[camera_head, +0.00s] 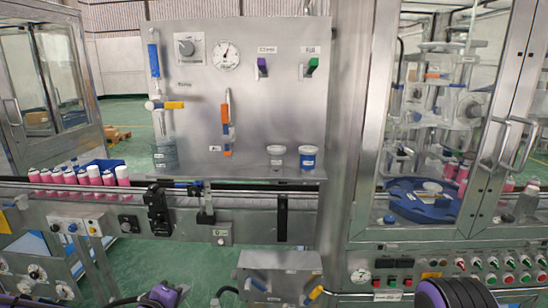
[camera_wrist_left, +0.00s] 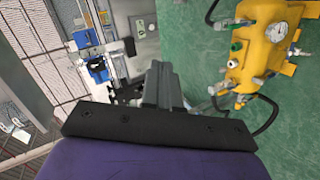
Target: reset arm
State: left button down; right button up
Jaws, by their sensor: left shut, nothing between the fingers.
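My left gripper (camera_wrist_left: 160,86) shows in the left wrist view as dark grey fingers, closed together with nothing between them. In the head view only a purple and dark part of my left arm shows at the bottom edge, left of centre. It is in front of the machine and apart from the panel and conveyor. At the bottom right of the head view a purple and black ribbed part of my right arm shows. The right gripper's fingers are not seen.
A steel panel (camera_head: 255,105) with gauge and valves stands ahead. Pink cans (camera_head: 82,177) line the conveyor (camera_head: 265,205) at left. A glazed machine (camera_head: 430,130) stands at right. In the left wrist view a yellow gauged unit (camera_wrist_left: 262,60) stands on the green floor (camera_wrist_left: 190,45).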

pick_arm(q)
jog(key=s+a+f+m+g+y, duration=0.1)
jog(key=s+f+g, duration=0.1)
jog(key=s+f, duration=0.35)
jog(key=s+a+f+g+y, duration=0.1)
jog(key=s+a+f+y, duration=0.15)
jog(key=f, duration=0.65)
jog(key=s+a+f+m+g+b, duration=0.1)
jog(key=s+f+m+g, duration=0.1)
jog(key=s+f, duration=0.3)
jog(key=s+a+f+m+g+y, duration=0.1)
jog(key=s+f, duration=0.4)
jog(key=s, duration=0.6)
jog(key=s+a+f+m+g+b, duration=0.1)
jog(key=s+a+f+m+g, duration=0.1)
jog(key=s+f, duration=0.3)
jog(key=s+g, duration=0.1)
jog(key=s, duration=0.2)
jog(key=shift+s+m+y+b, duration=0.3)
jog(key=shift+s+y+b, duration=0.05)
jog(key=shift+s, duration=0.05)
jog(key=shift+a+f, duration=0.1)
